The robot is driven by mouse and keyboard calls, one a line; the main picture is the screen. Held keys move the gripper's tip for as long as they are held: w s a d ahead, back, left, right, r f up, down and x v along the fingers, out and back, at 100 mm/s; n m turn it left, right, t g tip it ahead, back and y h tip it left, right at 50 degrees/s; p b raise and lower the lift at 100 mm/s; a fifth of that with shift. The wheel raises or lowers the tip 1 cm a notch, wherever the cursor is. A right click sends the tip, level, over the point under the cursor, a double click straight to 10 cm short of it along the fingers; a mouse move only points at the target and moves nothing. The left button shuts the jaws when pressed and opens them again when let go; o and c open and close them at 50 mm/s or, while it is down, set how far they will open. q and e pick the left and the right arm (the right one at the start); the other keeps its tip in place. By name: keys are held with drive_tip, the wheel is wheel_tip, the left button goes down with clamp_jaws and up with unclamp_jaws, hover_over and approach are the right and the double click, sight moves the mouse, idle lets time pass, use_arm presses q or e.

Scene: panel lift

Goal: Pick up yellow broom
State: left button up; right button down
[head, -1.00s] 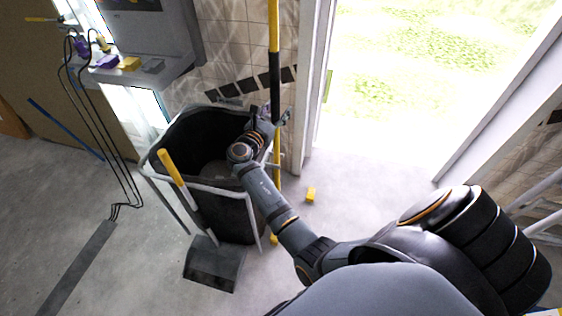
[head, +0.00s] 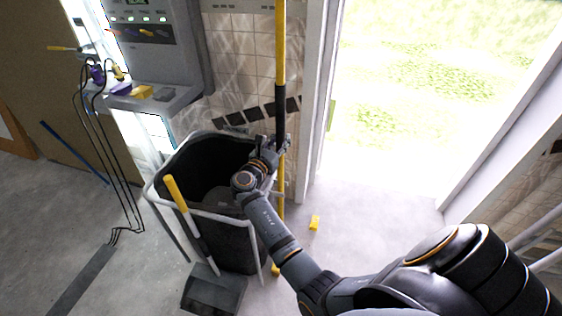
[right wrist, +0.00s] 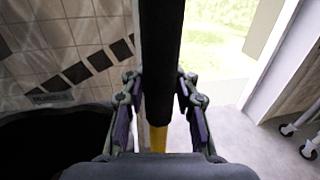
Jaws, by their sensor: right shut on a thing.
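The yellow broom (head: 281,45) stands upright by the tiled wall, beside the black bin. Its yellow handle has a black section, which fills the middle of the right wrist view (right wrist: 161,60). My right gripper (head: 283,145) is shut on the handle at the lower part of the black section. In the right wrist view its two fingers (right wrist: 160,105) sit on either side of the handle. My left gripper is not in view.
The black bin (head: 165,170) in a white frame stands left of the broom. A yellow-handled dustpan (head: 214,290) leans at its front. A small yellow block (head: 314,222) lies on the floor. A bright open doorway (head: 400,120) is to the right, and a grey console (head: 165,60) stands at the back left.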

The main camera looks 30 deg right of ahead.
sight(283, 135)
drive_tip(key=shift+r, duration=1.85)
drive_tip(key=shift+s+d+f, duration=0.1)
drive_tip(key=shift+s+d, duration=0.35)
drive_tip(key=shift+d, duration=0.05)
drive_tip(key=s+d+p, duration=0.1)
drive_tip(key=s+d, duration=0.9)
drive_tip(key=s, duration=0.2)
drive_tip(key=shift+s+d, duration=0.4)
